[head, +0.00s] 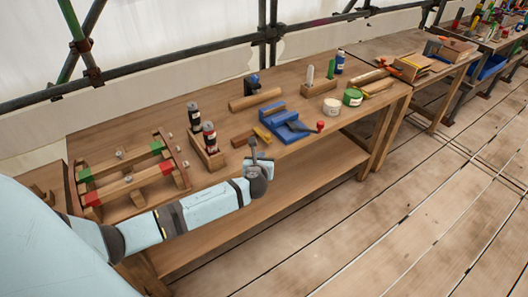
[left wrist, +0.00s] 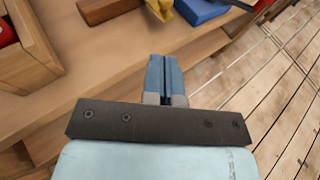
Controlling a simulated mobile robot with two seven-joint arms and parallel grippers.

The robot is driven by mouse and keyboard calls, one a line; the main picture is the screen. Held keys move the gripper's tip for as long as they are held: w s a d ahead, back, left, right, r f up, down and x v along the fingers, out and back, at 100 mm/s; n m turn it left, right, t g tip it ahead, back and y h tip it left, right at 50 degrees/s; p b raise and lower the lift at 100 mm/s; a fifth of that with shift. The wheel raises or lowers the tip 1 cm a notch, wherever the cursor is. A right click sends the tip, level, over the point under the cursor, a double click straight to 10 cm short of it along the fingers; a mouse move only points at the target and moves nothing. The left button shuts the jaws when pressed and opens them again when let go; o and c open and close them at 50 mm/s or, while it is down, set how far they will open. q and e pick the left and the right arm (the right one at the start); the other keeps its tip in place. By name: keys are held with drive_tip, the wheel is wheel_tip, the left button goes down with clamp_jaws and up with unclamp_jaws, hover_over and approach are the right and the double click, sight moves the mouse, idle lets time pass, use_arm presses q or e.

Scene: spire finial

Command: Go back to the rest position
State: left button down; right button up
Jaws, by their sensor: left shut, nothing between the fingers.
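My left arm reaches in from the left in the head view, over the front edge of the wooden workbench (head: 215,105). My left gripper (head: 253,143) is at its end, in front of the blue vise (head: 280,122) and right of a wooden box holding two dark bottles (head: 209,138). In the left wrist view the fingers (left wrist: 164,75) are together with nothing between them, over the bench's front edge. My right gripper is in neither view.
A wooden rack (head: 125,172) with red and green marks stands at the bench's left. A white pot (head: 331,106) and a green tin (head: 352,97) sit at the right. A scaffold pipe (head: 180,67) runs behind. The plank floor (head: 400,230) at the right is clear.

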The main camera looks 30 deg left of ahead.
use_arm(q)
drive_tip(key=s+d+f+n+g+h+p, duration=0.1)
drive_tip(key=s+d+f+n+h, duration=0.2)
drive_tip(key=s+d+n, duration=0.4)
drive_tip(key=s+d+f+n+g+h+p, duration=0.1)
drive_tip(key=s+d+f+n+h, duration=0.2)
drive_tip(key=s+d, duration=0.45)
drive_tip(key=s+d+r+n+h+p, duration=0.1)
drive_tip(key=s+d+n+h, duration=0.1)
drive_tip(key=s+n, duration=0.6)
drive_tip(key=s+d+r+n+h+p, duration=0.1)
drive_tip(key=s+d+r+n, duration=0.1)
drive_tip(key=s+n, duration=0.6)
drive_tip(key=shift+s+d+n+h, duration=0.25)
drive_tip(key=shift+d+n+h, duration=0.15)
drive_tip(key=shift+d+n, duration=0.35)
